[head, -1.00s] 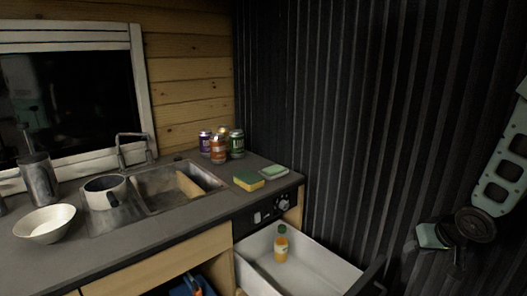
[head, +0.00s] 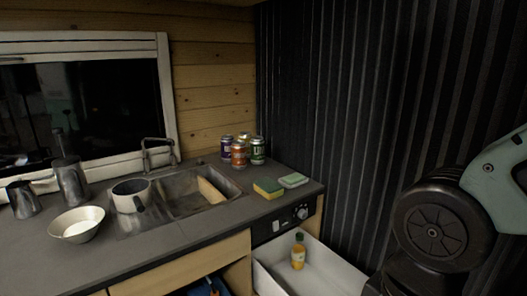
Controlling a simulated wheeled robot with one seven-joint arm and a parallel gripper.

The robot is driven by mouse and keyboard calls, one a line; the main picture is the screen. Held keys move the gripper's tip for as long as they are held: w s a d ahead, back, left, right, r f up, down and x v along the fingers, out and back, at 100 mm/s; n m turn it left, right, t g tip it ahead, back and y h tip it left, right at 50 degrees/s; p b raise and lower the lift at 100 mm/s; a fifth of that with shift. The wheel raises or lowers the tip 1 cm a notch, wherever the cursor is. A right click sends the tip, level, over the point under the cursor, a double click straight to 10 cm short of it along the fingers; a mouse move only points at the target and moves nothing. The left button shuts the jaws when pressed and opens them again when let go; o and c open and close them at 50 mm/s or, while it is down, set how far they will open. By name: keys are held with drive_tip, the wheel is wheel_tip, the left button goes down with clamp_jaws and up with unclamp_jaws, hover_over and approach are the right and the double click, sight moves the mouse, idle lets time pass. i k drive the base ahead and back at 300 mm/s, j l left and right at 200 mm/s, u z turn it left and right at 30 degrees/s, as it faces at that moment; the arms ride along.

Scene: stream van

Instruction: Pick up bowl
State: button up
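A white bowl (head: 77,225) with flared sides stands upright on the dark grey counter at the left, near its front edge. Its inside looks pale and empty as far as I can see. A white mug or pot with a dark handle (head: 131,196) stands to its right. My arm comes in from the right edge, far from the bowl, in front of the black ribbed wall. My gripper's fingers are not visible in this view.
A sink (head: 190,191) with a tap is set in the counter. Several cans (head: 239,154), two sponges (head: 268,189) and metal vessels (head: 70,183) stand on it. Below, a white drawer (head: 335,270) is pulled open with an orange bottle (head: 298,252) inside.

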sight(58, 226)
drive_tip(key=i+z, duration=0.1)
drive_tip(key=z, duration=0.2)
drive_tip(key=k+j+u, duration=0.15)
drive_tip(key=u, duration=0.35)
drive_tip(key=k+j+u, duration=0.15)
drive_tip(key=u, duration=0.35)
drive_tip(key=j+u, duration=0.25)
drive_tip(key=u, duration=0.25)
drive_tip(key=k, duration=0.05)
